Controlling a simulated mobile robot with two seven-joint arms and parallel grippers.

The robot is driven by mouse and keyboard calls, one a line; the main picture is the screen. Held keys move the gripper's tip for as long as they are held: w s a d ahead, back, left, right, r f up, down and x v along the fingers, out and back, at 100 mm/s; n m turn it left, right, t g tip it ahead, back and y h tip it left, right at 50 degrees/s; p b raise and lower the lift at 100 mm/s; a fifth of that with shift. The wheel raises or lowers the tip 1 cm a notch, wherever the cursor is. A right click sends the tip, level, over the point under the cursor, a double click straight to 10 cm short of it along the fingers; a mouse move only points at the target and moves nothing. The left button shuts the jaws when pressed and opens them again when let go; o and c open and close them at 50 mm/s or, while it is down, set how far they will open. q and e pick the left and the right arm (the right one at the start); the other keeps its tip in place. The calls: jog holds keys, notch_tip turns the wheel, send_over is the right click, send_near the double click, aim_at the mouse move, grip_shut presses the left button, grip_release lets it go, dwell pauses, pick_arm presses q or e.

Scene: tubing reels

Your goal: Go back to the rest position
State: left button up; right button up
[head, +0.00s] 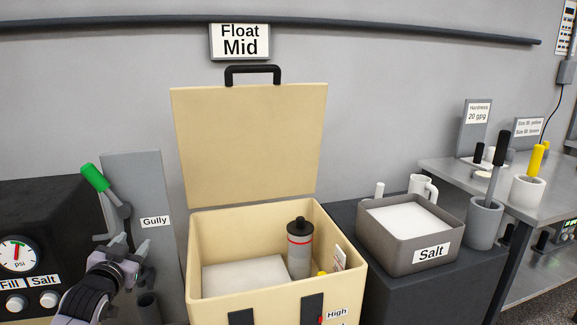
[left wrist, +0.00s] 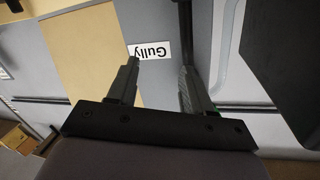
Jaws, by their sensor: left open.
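My left gripper (head: 131,248) is at the lower left in the head view, in front of the grey panel (head: 146,185) labelled "Gully". Its two fingers are apart with nothing between them. In the left wrist view the open fingers (left wrist: 160,85) point toward the "Gully" label (left wrist: 150,50). A green-handled lever (head: 95,178) stands just above and left of the gripper in the head view; whether they touch I cannot tell. My right gripper is in neither view.
A cream box (head: 205,312) with its lid (head: 248,145) raised holds a dark-capped grey cylinder (head: 299,255). Left is a black unit with a psi gauge (head: 17,256). Right are a "Salt" tray (head: 393,262), a white mug (head: 421,187) and a metal bench (head: 453,172) with holders.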

pick_arm(q)
jog(key=s+d+f+g+h, duration=0.1)
jog(key=s+d+f+g, duration=0.1)
jog(key=s+d+f, duration=0.55)
jog(key=s+d+f+g+h, duration=0.1)
jog(key=s+d+f+g, duration=0.1)
jog(key=s+f, duration=0.9)
jog(key=s+d+f+g, duration=0.1)
jog(key=s+d+f, duration=0.2)
jog(key=s, duration=0.6)
jog(key=s+d+f+g+h, duration=0.1)
jog(key=s+d+f, duration=0.2)
jog(key=s, duration=0.5)
jog(key=shift+s+f+n+g, duration=0.3)
jog(key=shift+s+f+g, duration=0.1)
jog(key=shift+f, duration=0.2)
